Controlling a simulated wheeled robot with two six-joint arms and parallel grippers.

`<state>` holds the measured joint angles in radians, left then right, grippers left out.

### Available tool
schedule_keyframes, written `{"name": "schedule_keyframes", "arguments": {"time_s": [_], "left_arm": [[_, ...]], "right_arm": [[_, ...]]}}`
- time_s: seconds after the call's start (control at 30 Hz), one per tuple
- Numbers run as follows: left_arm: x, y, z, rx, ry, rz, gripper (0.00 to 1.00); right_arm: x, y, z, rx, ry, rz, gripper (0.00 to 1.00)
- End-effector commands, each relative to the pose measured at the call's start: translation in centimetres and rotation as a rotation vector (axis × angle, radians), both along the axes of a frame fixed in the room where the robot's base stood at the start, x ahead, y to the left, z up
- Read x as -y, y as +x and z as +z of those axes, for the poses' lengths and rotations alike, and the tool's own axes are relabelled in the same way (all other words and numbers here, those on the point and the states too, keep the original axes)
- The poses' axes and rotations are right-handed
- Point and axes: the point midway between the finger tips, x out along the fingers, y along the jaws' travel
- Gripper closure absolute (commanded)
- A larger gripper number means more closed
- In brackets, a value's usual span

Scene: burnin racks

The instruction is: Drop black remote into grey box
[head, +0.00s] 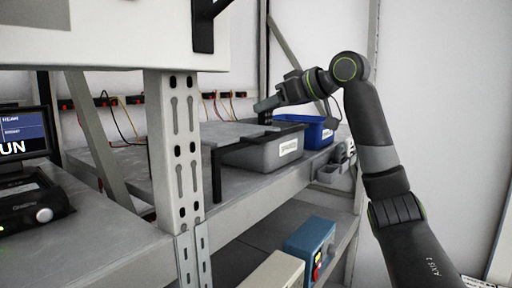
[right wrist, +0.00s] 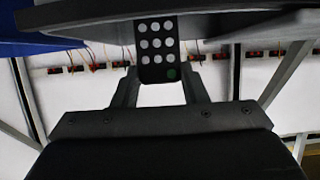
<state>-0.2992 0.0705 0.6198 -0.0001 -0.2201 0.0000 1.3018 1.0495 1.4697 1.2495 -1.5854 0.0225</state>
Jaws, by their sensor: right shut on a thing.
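The black remote (right wrist: 157,52), with rows of pale round buttons and one green one, is between the fingers of my right gripper (head: 268,104) in the right wrist view. The gripper is shut on it. In the head view the gripper reaches in from the right, above the grey box (head: 262,156), and the remote cannot be told apart from the dark fingers there. The grey box has a white label and stands on the upper shelf. A grey panel and a black bracket hide part of its top. My left gripper is not in view.
A blue bin (head: 318,136) stands right behind the grey box. A perforated rack post (head: 178,150) rises in front on the left. A monitor (head: 24,132) is at far left. Blue (head: 310,246) and beige (head: 273,272) units sit on the lower shelf.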

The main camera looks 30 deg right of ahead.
Motion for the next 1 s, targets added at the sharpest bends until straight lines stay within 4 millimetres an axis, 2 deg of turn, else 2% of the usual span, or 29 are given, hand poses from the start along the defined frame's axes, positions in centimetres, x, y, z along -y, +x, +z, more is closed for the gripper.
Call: {"name": "schedule_keyframes", "arguments": {"time_s": [0.33,0.37,0.5,0.57,0.87,1.0], "left_arm": [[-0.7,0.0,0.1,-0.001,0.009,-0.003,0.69],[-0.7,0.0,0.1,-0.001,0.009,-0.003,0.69],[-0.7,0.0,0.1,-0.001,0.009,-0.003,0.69],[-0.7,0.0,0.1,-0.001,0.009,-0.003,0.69],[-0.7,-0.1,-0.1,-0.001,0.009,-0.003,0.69],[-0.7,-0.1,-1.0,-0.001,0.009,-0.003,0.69]], "right_arm": [[0.0,0.0,-0.4,0.000,0.001,0.000,0.83],[0.0,0.0,-0.4,0.000,0.001,0.000,0.59],[0.0,0.0,-0.4,0.000,0.001,0.000,0.41],[0.0,0.0,-0.4,0.000,0.001,0.000,0.35],[0.1,-0.2,-0.4,0.001,0.000,-0.001,0.35],[0.7,-1.5,0.0,0.003,0.000,-0.002,0.35]]}}
